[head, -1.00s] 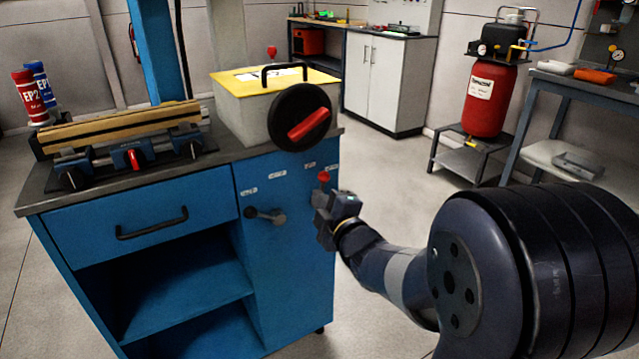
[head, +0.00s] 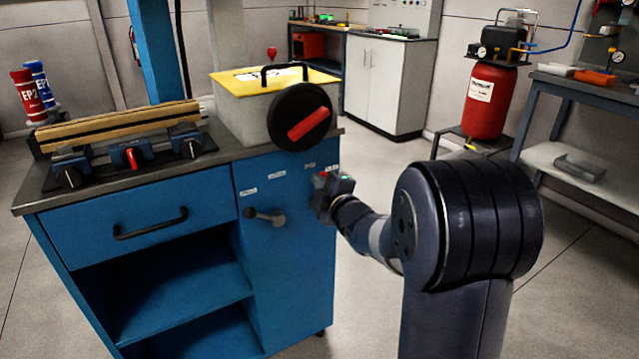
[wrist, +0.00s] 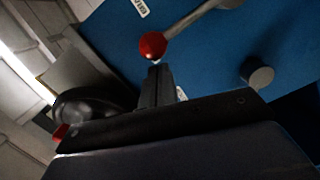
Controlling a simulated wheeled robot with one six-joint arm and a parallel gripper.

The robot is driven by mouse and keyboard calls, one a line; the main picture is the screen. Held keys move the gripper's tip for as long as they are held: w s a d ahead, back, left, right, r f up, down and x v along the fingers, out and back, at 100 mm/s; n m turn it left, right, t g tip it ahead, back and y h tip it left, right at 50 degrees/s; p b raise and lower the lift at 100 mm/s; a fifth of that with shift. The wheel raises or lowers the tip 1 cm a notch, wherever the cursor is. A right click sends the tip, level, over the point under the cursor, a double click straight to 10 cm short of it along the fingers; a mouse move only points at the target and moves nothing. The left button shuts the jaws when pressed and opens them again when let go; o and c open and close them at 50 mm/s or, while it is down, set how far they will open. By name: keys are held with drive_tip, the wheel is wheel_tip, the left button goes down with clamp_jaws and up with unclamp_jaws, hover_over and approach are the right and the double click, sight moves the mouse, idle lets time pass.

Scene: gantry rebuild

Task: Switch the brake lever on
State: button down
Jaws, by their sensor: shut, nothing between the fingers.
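A lever with a red ball knob (wrist: 153,45) and a grey arm shows on the blue cabinet front in the wrist view. In the head view it is mostly hidden behind my gripper (head: 324,192). My gripper is shut and empty, and its fingertips (wrist: 157,72) appear just below the red knob in the wrist view. I cannot tell whether they touch it. A second lever, grey with a dark knob (head: 278,219), sits to the left on the same panel. The small white labels above are too blurred to read, so I cannot tell which lever is the brake.
The blue cabinet (head: 160,215) carries a grey box with a yellow top (head: 232,98), a black wheel with a red handle (head: 325,100) and a clamped rail (head: 120,125). A red tank (head: 488,100) stands farther back. Floor is open right of the cabinet.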

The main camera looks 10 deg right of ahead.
drive_tip(key=shift+d+r, duration=0.1)
drive_tip(key=shift+w+d+m+p, duration=0.1)
drive_tip(key=shift+d+m+p, duration=0.1)
drive_tip(key=shift+m+p, duration=0.15)
drive_tip(key=shift+d, duration=0.1)
drive_tip(key=w+d+f+m+p, duration=0.2)
drive_tip(key=d+m+p, duration=0.5)
drive_tip(key=d+m, duration=0.1)
drive_tip(key=shift+w+d+g+y, duration=0.2)
drive_tip(key=shift+w+g+y, duration=0.1)
drive_tip(key=shift+w+g, duration=0.1)
idle(0.3)
idle(0.5)
